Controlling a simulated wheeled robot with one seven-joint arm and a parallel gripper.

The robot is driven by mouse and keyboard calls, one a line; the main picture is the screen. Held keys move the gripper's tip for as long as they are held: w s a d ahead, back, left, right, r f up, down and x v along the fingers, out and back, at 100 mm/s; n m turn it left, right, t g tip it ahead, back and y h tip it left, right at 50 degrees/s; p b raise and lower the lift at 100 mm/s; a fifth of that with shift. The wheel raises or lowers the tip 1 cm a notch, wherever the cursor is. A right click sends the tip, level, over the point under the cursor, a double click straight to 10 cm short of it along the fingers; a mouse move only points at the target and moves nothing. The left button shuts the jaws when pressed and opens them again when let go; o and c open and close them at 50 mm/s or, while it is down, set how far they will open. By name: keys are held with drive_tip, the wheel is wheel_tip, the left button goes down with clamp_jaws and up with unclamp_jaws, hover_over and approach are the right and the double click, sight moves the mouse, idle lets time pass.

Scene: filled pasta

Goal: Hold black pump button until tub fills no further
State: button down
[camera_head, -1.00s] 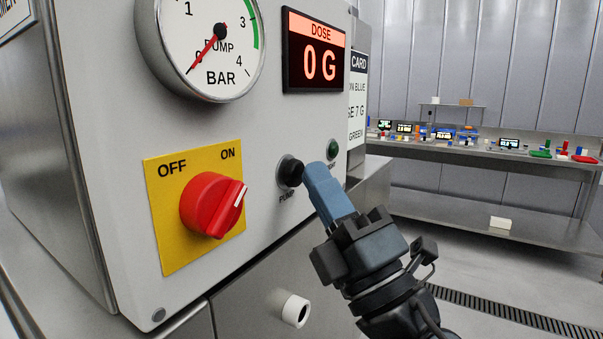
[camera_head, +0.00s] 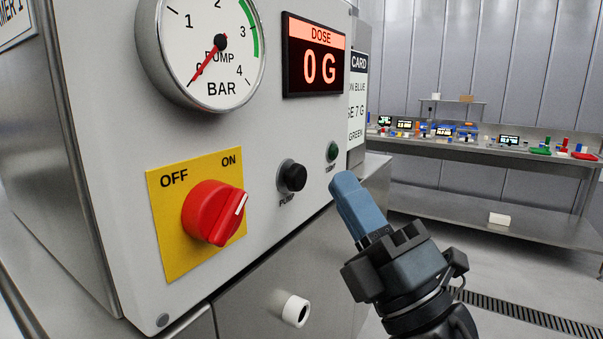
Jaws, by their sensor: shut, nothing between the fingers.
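The black pump button (camera_head: 293,177) sits on the light grey panel under the dose display, with a "PUMP" label below it. My gripper (camera_head: 346,181) is shut and empty, its blue fingers pointing up and left. It is to the right of the pump button, apart from it in the picture, and just below the green button (camera_head: 332,151). The dose display (camera_head: 316,55) reads 0 G. The pump gauge (camera_head: 205,50) needle points low, near 0. No tub is in view.
The red rotary switch (camera_head: 214,212) on a yellow plate points toward ON. A white round outlet (camera_head: 296,311) sticks out below the panel. A card (camera_head: 357,105) hangs at the panel's right side. A steel bench (camera_head: 480,151) with several small items stands at the back right.

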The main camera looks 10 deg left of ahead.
drive_tip(key=d, duration=0.1)
drive_tip(key=s+d, duration=0.1)
drive_tip(key=shift+d+p, duration=0.4)
drive_tip(key=s+d+f+m+t+h, duration=0.2)
drive_tip(key=s+d+f+m+h, duration=0.45)
drive_tip(key=f+m, duration=0.25)
drive_tip(key=s+d+f+m+t+h, duration=0.2)
drive_tip(key=s+d+f+m+h, duration=0.4)
drive_tip(key=s+f+m, duration=0.25)
drive_tip(key=s+d+f+m+g+h, duration=0.2)
drive_tip(key=s+f+m, duration=0.1)
drive_tip(key=s, duration=0.4)
drive_tip(key=s+d+f+m+g+h, duration=0.2)
drive_tip(key=s+d+m, duration=0.1)
drive_tip(key=s+m, duration=0.2)
drive_tip(key=s+d+f+m+g+h, duration=0.2)
drive_tip(key=s+d+f+m+g, duration=0.1)
drive_tip(key=s, duration=0.6)
drive_tip(key=shift+s+d+f+m+h, duration=0.25)
drive_tip(key=shift+f+m+h, duration=0.1)
drive_tip(key=shift+m, duration=0.3)
